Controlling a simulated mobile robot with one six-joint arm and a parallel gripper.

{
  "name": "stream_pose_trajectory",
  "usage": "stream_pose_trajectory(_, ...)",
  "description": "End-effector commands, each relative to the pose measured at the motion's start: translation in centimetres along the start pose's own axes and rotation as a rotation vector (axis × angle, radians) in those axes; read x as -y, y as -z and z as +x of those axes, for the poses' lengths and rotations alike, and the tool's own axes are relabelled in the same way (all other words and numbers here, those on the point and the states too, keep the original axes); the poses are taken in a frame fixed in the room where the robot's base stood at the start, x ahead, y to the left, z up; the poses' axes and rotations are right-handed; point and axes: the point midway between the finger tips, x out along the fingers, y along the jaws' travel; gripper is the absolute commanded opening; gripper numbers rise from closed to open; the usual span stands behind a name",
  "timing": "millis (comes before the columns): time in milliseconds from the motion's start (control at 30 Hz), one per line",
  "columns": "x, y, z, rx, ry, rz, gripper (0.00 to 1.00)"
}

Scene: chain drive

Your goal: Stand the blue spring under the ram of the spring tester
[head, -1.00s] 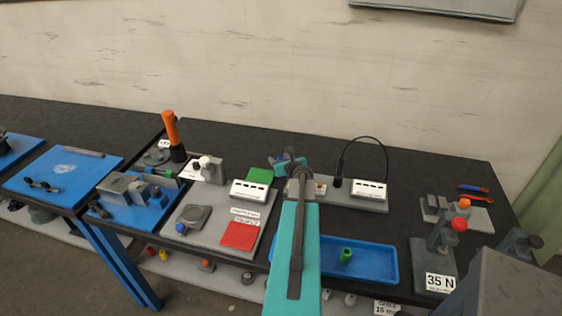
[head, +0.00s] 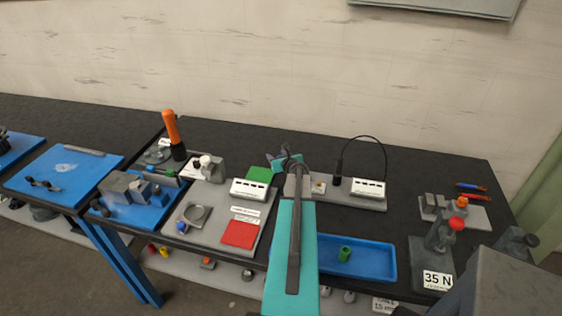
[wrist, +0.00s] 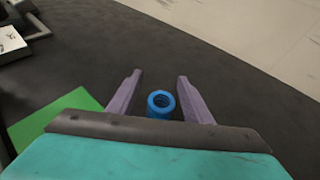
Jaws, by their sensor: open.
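The blue spring (wrist: 161,104) is a small blue ring-topped coil in the wrist view. My gripper (wrist: 160,76) is open, with one purple finger on each side of the spring and a gap on both sides. In the head view my gripper (head: 287,158) is over the back middle of the dark bench, and the arm and gripper largely hide the spring. A grey stand with a red knob (head: 445,238) and a "35 N" label is at the bench's right front; it looks like the spring tester. Its ram is too small to make out.
A blue tray (head: 375,262) with a green spring (head: 345,254) lies at the front, right of my arm. A grey board with a red pad (head: 240,234) is to the left. A white-labelled meter with a cable (head: 368,187) is right of my gripper.

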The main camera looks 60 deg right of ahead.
Motion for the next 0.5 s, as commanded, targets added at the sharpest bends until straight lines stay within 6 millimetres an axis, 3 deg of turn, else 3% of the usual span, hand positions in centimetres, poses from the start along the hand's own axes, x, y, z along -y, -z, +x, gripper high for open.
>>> stream_pose_trajectory(33,-0.02,-0.01,0.00,0.000,0.000,0.000,0.46)
stream_pose_trajectory(300,-0.05,-0.02,0.01,0.000,-0.001,0.000,0.01)
stream_pose_trajectory(500,-0.07,-0.03,0.01,0.000,-0.001,0.000,0.00)
